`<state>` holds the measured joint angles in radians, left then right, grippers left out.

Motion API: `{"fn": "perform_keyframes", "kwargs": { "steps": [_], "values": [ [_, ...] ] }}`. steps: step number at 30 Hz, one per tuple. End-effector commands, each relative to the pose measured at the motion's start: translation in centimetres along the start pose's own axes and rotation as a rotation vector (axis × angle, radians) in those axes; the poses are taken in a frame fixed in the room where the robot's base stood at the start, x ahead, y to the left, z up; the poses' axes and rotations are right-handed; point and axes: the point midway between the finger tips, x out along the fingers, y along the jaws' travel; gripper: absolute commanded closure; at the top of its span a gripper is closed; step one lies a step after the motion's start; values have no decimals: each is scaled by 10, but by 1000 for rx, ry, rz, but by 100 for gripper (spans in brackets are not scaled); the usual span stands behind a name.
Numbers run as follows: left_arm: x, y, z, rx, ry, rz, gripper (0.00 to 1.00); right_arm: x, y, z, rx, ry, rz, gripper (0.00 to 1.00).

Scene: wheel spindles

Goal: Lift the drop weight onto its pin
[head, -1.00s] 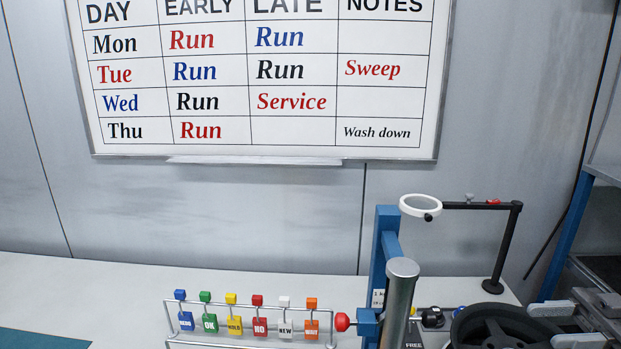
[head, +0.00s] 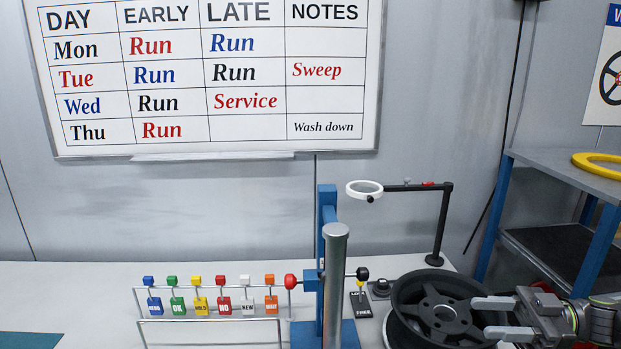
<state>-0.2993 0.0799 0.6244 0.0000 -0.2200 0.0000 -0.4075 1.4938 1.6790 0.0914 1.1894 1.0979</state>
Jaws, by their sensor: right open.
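A blue upright stand (head: 328,215) rises from the table in the lower middle of the head view. A silver cylinder (head: 335,285) stands in front of it; I cannot tell for sure whether this is the drop weight. A red ball knob (head: 290,281) sticks out to the left and a black ball knob (head: 362,274) shows on the right. I cannot make out a pin. My right gripper (head: 483,318) is open and empty, its two fingers pointing left over the black wheel (head: 443,310), well right of the stand. My left gripper is out of view.
A rack (head: 208,319) of coloured tags stands left of the stand. A ring magnifier (head: 365,190) on a black arm stands behind. A blue-legged shelf (head: 570,170) with a yellow ring (head: 600,165) is at right. The table's left side is mostly clear.

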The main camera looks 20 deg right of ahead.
Motion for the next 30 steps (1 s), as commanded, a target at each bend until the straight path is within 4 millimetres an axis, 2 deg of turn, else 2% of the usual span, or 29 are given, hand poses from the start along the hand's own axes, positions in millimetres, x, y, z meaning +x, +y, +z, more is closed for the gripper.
{"fn": "perform_keyframes", "kwargs": {
  "steps": [8, 18, 25, 30],
  "values": [
    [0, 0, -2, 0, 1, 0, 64, 13, 10, 40, -37, 2, 223, 54],
    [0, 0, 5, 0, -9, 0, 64, 27, 20, 118, -55, -119, 677, 54],
    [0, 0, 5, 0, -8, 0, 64, 28, 9, 165, -4, -277, 927, 54],
    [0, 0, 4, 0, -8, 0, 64, 26, -11, 197, 70, -431, 1076, 54]
  ]
}}
